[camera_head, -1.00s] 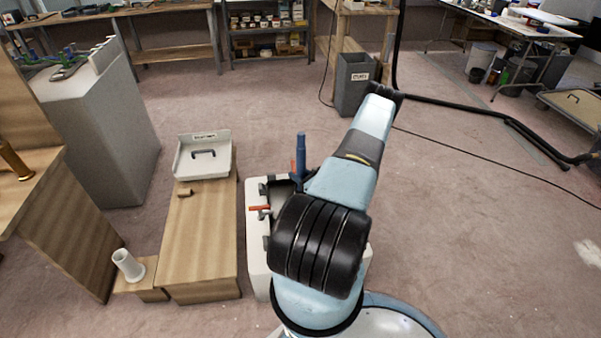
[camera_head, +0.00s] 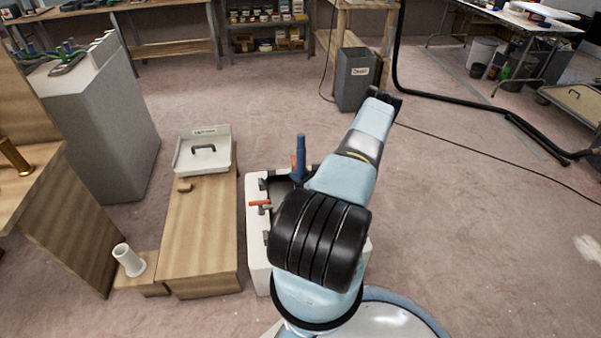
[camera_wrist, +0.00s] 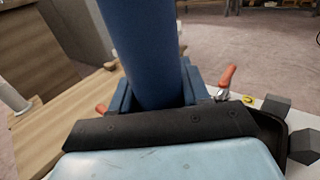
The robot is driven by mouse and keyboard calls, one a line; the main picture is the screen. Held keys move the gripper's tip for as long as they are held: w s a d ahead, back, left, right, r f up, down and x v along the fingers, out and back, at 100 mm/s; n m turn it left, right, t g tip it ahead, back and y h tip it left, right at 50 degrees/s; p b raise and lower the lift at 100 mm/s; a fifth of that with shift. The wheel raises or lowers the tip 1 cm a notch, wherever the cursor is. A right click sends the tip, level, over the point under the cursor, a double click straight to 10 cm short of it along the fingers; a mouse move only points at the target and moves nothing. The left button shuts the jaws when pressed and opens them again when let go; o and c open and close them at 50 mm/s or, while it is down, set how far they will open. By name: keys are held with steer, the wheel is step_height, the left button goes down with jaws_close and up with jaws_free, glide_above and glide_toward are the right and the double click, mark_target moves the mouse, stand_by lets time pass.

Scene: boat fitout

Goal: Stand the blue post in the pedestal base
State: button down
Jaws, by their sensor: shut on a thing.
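The blue post (camera_head: 300,160) stands upright over the white, dark-topped case, partly behind my arm in the head view. Its lower end is hidden. In the wrist view the post (camera_wrist: 145,45) rises between the blue jaws of my gripper (camera_wrist: 158,98), which are shut on it. A white tube with a flared foot, apparently the pedestal base (camera_head: 128,262), sits on a low wooden block at lower left, well apart from the post. A pale tube also shows at the left edge of the wrist view (camera_wrist: 12,97).
The white case (camera_head: 256,250) carries an orange-handled clamp (camera_head: 260,204). A wooden bench (camera_head: 200,235) with a small wood block and a white tray (camera_head: 203,166) stands between case and tube. A grey cabinet (camera_head: 95,130) is behind.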

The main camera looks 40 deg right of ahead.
steer(key=shift+f, duration=0.65)
steer(key=shift+c, duration=2.3)
jaws_free()
steer(key=shift+s, duration=0.1)
steer(key=s+d, duration=0.1)
steer(key=s, duration=1.2)
steer(key=shift+s+d, duration=0.25)
steer(key=shift+s, duration=0.05)
steer(key=shift+f, duration=0.1)
